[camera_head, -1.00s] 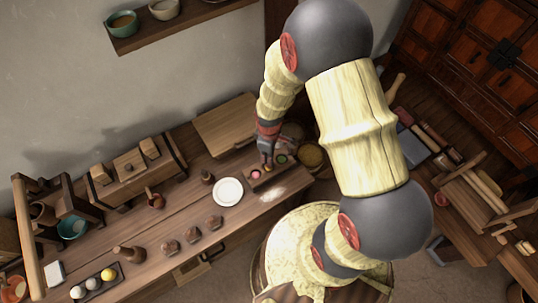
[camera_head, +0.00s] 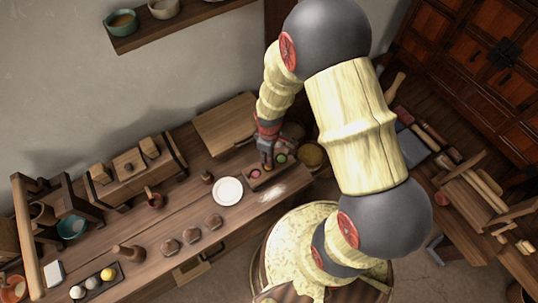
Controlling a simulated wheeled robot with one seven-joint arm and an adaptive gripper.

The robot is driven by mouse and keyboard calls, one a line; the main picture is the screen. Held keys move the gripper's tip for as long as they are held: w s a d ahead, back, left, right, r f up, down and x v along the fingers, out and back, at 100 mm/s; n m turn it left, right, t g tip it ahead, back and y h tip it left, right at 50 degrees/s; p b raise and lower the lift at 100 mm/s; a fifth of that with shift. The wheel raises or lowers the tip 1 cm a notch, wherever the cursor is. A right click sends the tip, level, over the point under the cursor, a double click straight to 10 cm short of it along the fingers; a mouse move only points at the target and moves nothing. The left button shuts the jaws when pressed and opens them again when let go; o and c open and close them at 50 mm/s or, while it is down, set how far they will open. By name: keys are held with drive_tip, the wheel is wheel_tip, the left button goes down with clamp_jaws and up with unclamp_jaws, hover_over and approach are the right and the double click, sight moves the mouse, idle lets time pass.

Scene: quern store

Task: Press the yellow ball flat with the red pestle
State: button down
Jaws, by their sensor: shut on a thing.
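The yellow ball (camera_head: 107,274) is round and sits at the right end of a dark tray (camera_head: 117,283) on the bench, at the lower left. Two paler balls lie beside it. My gripper (camera_head: 267,164) is far from it, pointing down over a small wooden rack (camera_head: 258,183) near the bench's right end. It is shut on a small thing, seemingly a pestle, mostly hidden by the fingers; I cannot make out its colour. A pink-topped piece (camera_head: 255,174) and a green-topped piece (camera_head: 281,158) stand on either side in the rack.
A white plate (camera_head: 228,191) lies just left of the rack, with a pale powdery patch (camera_head: 272,193) in front of the rack. Several brown lumps and a brown turned piece (camera_head: 128,252) stand along the bench between rack and tray. A wooden board (camera_head: 225,122) lies behind.

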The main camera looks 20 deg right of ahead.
drive_tip(key=shift+f, duration=0.25)
drive_tip(key=shift+r, duration=0.2)
drive_tip(key=shift+r, duration=0.1)
drive_tip(key=shift+f, duration=0.8)
idle(0.4)
drive_tip(key=shift+s+f, duration=0.1)
idle(0.6)
drive_tip(key=shift+r+p, duration=2.7)
drive_tip(key=shift+r, duration=1.2)
drive_tip(key=shift+f, duration=0.1)
